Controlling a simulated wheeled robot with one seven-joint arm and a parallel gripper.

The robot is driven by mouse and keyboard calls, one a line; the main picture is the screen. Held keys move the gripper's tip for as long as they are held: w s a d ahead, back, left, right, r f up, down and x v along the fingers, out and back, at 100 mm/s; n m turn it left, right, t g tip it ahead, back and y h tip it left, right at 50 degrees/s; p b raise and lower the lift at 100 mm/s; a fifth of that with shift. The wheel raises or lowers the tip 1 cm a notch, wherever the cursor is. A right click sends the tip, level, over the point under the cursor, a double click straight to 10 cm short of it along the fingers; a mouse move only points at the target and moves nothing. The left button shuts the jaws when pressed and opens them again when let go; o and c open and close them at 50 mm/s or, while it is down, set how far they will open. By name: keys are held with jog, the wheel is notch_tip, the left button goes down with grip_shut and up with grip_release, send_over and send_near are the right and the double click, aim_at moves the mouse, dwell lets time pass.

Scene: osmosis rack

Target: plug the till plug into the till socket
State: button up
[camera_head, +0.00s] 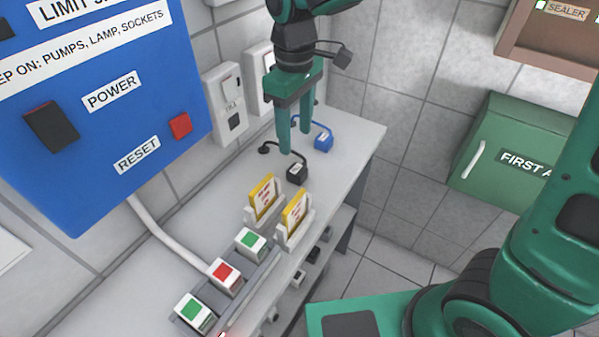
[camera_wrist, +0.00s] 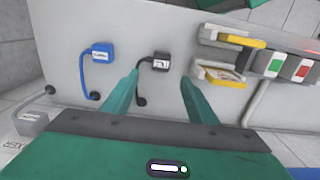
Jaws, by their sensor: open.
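My gripper (camera_head: 295,142) is open and empty, its fingers pointing down above the bench. A black plug (camera_head: 297,172) with a white label lies on the bench just below the fingertips, its cable running to a dark grommet. In the wrist view, this black plug (camera_wrist: 160,62) shows between and slightly beyond the open fingers (camera_wrist: 160,78). A blue plug (camera_head: 323,140) lies farther along the bench. The labels are too small to read surely, so I cannot tell which plug is the till's. White wall sockets (camera_head: 226,100) are left of my gripper; one (camera_head: 262,70) is partly hidden.
Yellow-and-white cards in holders (camera_head: 264,198) stand nearer on the bench, beside green and red buttons (camera_head: 225,275). A blue panel (camera_head: 110,100) covers the left wall. A green first aid box (camera_head: 515,150) is at the right. The wrist view shows a grey box (camera_wrist: 30,122) beside a cable.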

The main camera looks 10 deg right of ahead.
send_over(297, 169)
jog(key=shift+w+f, duration=0.2)
jog(key=shift+f, duration=2.3)
jog(key=shift+s+f, duration=0.2)
jog(key=shift+f, duration=2.4)
jog(key=c, duration=1.1)
